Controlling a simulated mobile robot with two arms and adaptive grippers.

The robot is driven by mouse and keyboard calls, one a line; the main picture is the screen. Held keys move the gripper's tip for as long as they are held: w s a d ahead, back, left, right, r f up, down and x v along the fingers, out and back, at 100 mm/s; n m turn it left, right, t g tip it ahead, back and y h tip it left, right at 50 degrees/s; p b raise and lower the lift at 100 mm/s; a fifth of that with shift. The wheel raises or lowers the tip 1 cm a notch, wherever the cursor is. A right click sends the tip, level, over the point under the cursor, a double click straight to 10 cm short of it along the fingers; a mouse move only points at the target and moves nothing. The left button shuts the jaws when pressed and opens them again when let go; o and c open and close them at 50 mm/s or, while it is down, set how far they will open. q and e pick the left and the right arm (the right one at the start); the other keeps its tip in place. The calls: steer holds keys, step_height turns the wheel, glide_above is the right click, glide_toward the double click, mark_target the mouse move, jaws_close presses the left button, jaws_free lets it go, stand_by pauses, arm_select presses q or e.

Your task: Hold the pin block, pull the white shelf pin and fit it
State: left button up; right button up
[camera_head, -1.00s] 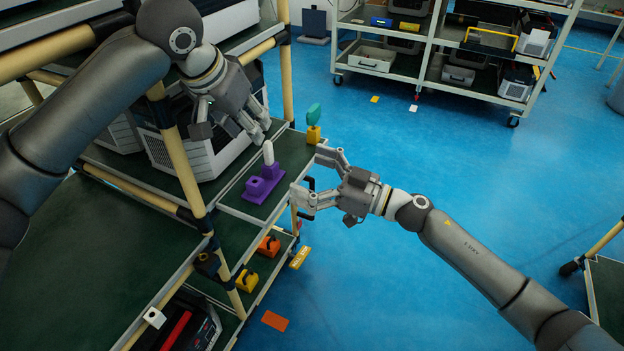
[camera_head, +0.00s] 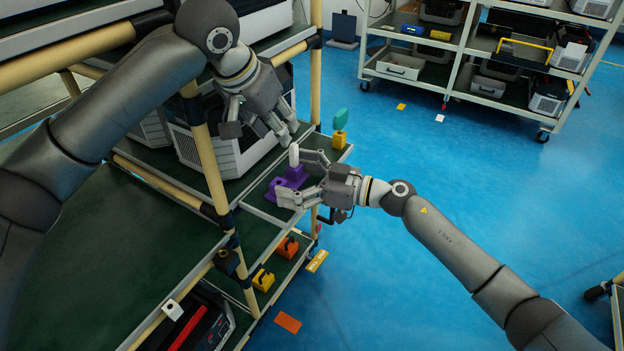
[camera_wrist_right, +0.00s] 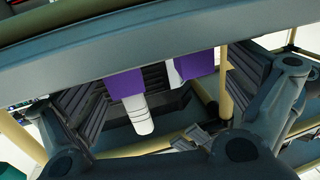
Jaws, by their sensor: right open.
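The purple pin block (camera_head: 287,183) sits on the narrow green end of the shelf, with the white shelf pin (camera_head: 294,155) standing upright from it. My left gripper (camera_head: 288,133) hangs just above and beside the pin's top; its finger gap is unclear. My right gripper (camera_head: 297,178) is open, its fingers reaching around the block from the right and partly covering it. In the right wrist view, the purple block (camera_wrist_right: 125,83) and white pin (camera_wrist_right: 138,115) lie between the spread fingers, with no clear contact.
A yellow block with a green piece (camera_head: 340,121) stands behind on the same shelf. Orange (camera_head: 288,246) and yellow (camera_head: 263,280) blocks sit on the lower shelf. A tan post (camera_head: 207,150) rises left of the pin block.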

steer(key=shift+w+a, duration=0.25)
steer(key=shift+a, duration=0.35)
steer(key=c, duration=1)
